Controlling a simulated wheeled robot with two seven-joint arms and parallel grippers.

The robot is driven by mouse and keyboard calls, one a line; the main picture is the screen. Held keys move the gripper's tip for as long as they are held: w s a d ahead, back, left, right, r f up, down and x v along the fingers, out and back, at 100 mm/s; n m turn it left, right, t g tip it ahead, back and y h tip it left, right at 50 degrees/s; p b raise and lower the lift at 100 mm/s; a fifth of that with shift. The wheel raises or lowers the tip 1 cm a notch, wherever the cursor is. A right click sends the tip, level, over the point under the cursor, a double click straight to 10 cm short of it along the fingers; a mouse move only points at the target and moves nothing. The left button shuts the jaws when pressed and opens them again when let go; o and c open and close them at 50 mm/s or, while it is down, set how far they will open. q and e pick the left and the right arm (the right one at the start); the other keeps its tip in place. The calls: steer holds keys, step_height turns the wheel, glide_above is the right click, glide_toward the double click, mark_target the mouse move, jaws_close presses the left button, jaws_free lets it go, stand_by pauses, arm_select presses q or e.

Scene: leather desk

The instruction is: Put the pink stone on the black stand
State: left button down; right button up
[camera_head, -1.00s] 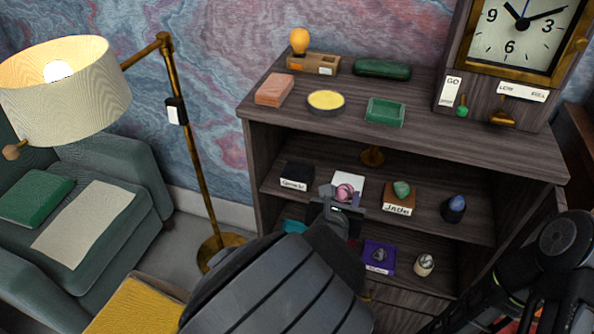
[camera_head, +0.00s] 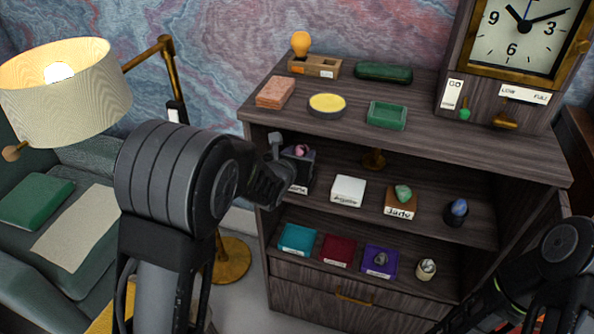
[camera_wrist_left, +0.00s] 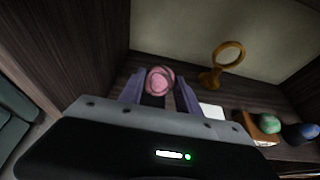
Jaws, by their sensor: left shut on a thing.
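The pink stone (camera_head: 299,151) is between the fingers of my left gripper (camera_head: 289,154), over the black stand (camera_head: 300,182) at the left end of the middle shelf. In the left wrist view, the pink stone (camera_wrist_left: 160,80) sits between the two fingers, with dark stand surface (camera_wrist_left: 152,100) just below it. I cannot tell whether the stone touches the stand. The gripper and wrist partly hide the stand. My right arm shows at the lower right, but its gripper is out of view.
A bare white stand (camera_head: 348,190), a green stone on a brown stand (camera_head: 401,208) and a blue stone (camera_head: 459,207) are to the right. The shelf's left wall is close to my left gripper. Teal (camera_head: 297,239), red (camera_head: 339,250) and purple (camera_head: 379,261) stands are below.

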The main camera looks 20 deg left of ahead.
arm_select(q)
steer(key=f, duration=0.2)
steer(key=a, duration=0.1)
steer(key=shift+w+f, duration=0.4)
steer(key=shift+f, duration=0.15)
steer(key=shift+d, duration=0.1)
steer(key=shift+w+a+f+p, duration=0.15)
steer(key=shift+f+p, duration=0.25)
steer(key=shift+f, duration=1.55)
steer(key=shift+f, duration=0.15)
steer(key=c, duration=0.8)
jaws_free()
steer(key=shift+c, duration=0.2)
